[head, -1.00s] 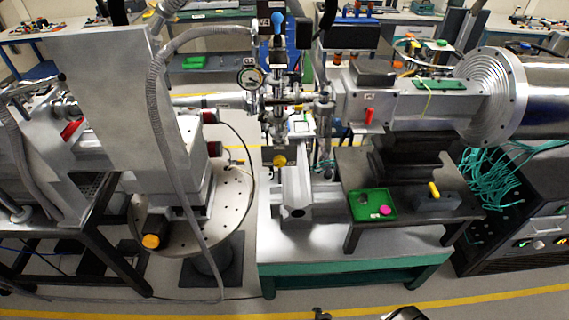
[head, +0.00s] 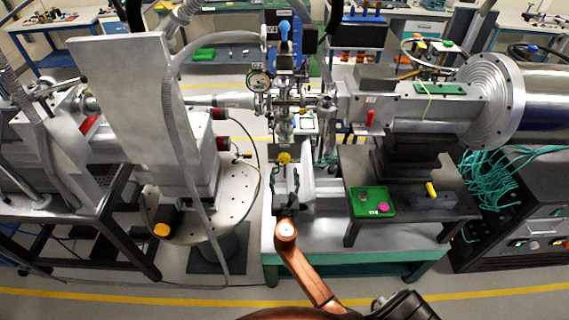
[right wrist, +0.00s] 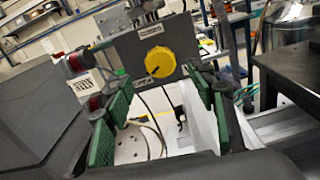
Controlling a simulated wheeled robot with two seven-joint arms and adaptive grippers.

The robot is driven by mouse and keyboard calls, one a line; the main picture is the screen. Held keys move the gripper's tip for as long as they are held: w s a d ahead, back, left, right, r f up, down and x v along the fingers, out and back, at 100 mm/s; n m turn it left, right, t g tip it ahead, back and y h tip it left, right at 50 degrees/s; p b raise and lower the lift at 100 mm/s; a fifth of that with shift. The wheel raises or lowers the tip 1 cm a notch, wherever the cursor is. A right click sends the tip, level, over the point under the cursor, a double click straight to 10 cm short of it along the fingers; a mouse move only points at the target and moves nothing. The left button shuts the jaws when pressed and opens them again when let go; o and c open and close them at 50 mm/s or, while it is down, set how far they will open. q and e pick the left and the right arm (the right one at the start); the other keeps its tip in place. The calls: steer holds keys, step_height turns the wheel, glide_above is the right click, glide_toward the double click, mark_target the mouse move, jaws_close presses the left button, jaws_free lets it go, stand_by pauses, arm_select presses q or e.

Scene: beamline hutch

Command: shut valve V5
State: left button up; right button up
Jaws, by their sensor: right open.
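A round yellow knob (head: 283,157) sits on a grey plate in the middle of the head view. In the right wrist view the yellow knob (right wrist: 157,61) has a label that seems to read CLOSED above it and one that seems to read OPEN below left. I cannot read a V5 tag on it. My right gripper (head: 284,177) is open and empty just in front of and below the knob. In the right wrist view its green-padded fingers (right wrist: 161,92) stand either side of the knob, nearer the camera, apart from it. My left gripper is out of view.
A blue-handled valve (head: 284,27) and a round gauge (head: 259,79) stand above the knob. A red handle (head: 370,118) is to the right. A green tray (head: 360,209) and a yellow-handled block (head: 433,201) sit on the dark stand. A hanging hose (head: 172,130) is at left.

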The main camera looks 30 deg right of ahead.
mark_target(285, 161)
steer(key=x, duration=0.6)
steer(key=shift+w+f, duration=0.1)
steer(key=c, duration=1.1)
